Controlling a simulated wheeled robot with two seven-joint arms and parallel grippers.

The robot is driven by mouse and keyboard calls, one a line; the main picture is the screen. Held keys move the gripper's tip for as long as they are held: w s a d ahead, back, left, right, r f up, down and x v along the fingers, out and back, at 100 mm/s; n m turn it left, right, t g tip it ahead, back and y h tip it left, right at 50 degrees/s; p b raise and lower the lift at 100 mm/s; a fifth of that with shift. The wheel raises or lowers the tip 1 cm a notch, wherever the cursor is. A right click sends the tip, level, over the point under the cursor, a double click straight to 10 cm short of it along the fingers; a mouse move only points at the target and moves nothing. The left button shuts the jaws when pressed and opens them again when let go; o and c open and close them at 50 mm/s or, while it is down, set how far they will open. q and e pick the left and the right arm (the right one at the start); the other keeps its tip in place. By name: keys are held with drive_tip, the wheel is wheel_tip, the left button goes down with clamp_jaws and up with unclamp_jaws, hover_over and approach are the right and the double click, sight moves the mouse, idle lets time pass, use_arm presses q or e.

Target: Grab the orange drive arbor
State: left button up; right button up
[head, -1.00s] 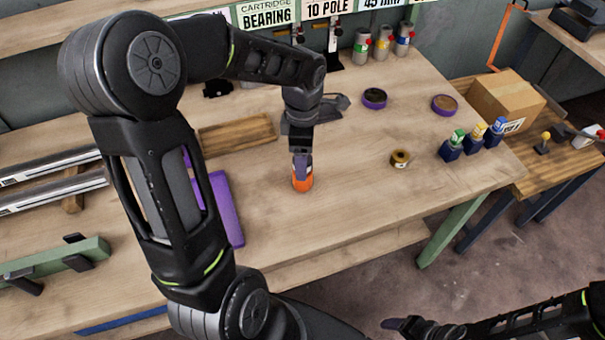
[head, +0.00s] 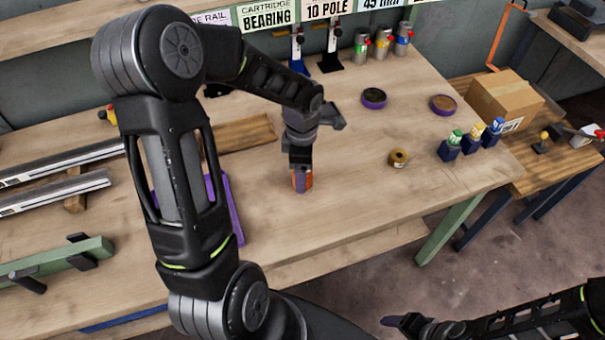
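The orange drive arbor (head: 307,181) stands on the wooden workbench, small and partly covered by my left gripper (head: 301,181). My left gripper points straight down over the arbor, with its fingers low at the arbor's sides. I cannot tell whether the fingers are shut on it or only around it. My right gripper (head: 398,322) is low at the bottom edge, away from the bench top, and its opening is not clear.
A purple tray (head: 233,215) lies left of the arbor, partly behind my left arm. A brown-gold ring (head: 398,158) and two purple-rimmed discs (head: 374,98) (head: 444,104) lie to the right. Small bottles in dark holders (head: 450,146) stand near the right edge. Bench around the arbor's right is clear.

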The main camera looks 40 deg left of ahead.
use_arm(q)
clamp_jaws()
idle(0.7)
